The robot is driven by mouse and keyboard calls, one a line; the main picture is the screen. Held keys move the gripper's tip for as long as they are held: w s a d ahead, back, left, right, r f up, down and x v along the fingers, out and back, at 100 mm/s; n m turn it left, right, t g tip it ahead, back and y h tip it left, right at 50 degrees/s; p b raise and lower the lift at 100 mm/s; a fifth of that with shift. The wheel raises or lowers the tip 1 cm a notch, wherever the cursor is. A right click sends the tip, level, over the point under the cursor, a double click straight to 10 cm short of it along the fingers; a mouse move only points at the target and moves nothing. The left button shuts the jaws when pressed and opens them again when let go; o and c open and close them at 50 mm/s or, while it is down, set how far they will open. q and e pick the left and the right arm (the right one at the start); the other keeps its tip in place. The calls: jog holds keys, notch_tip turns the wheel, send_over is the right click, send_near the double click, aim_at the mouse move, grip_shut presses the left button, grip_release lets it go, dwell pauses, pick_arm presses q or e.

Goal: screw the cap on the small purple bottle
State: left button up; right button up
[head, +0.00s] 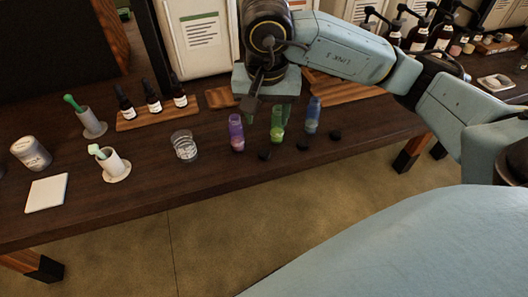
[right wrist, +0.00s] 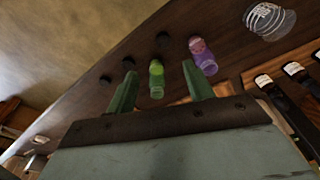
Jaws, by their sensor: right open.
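The small purple bottle (head: 236,133) stands upright near the middle of the table, with no cap on it; in the right wrist view (right wrist: 204,58) it lies outside the fingers. A green bottle (head: 277,126) and a blue bottle (head: 312,117) stand to its right. My right gripper (head: 270,104) is open and empty above the bottles. In the right wrist view the green bottle (right wrist: 156,80) appears between its fingers. My left gripper is out of view.
A clear glass (head: 184,146) stands left of the purple bottle. Dropper bottles (head: 153,103) sit on a wooden board behind. White holders with green-tipped tools (head: 112,166), a grey jar (head: 31,153) and a white pad (head: 46,193) are at left.

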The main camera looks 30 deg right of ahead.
jog(key=b, duration=0.2)
send_over(264, 152)
jog(key=s, duration=0.2)
jog(key=f, duration=0.7)
jog(key=shift+w+a+f, duration=0.15)
jog(key=shift+a+f, duration=0.05)
jog(key=shift+f, duration=0.1)
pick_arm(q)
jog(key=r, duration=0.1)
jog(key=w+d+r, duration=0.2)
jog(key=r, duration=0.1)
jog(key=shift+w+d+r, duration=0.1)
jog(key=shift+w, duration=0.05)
pick_arm(e)
jog(key=shift+f, duration=0.25)
jog(key=shift+w+f, duration=0.1)
jog(key=shift+f, duration=0.2)
jog(key=f, duration=0.1)
jog(key=w+f+b, duration=0.1)
jog(key=f, duration=0.1)
jog(key=shift+f, duration=0.25)
jog(key=shift+d+f+b, duration=0.1)
jog(key=shift+f+b, duration=0.2)
jog(key=shift+f, duration=0.25)
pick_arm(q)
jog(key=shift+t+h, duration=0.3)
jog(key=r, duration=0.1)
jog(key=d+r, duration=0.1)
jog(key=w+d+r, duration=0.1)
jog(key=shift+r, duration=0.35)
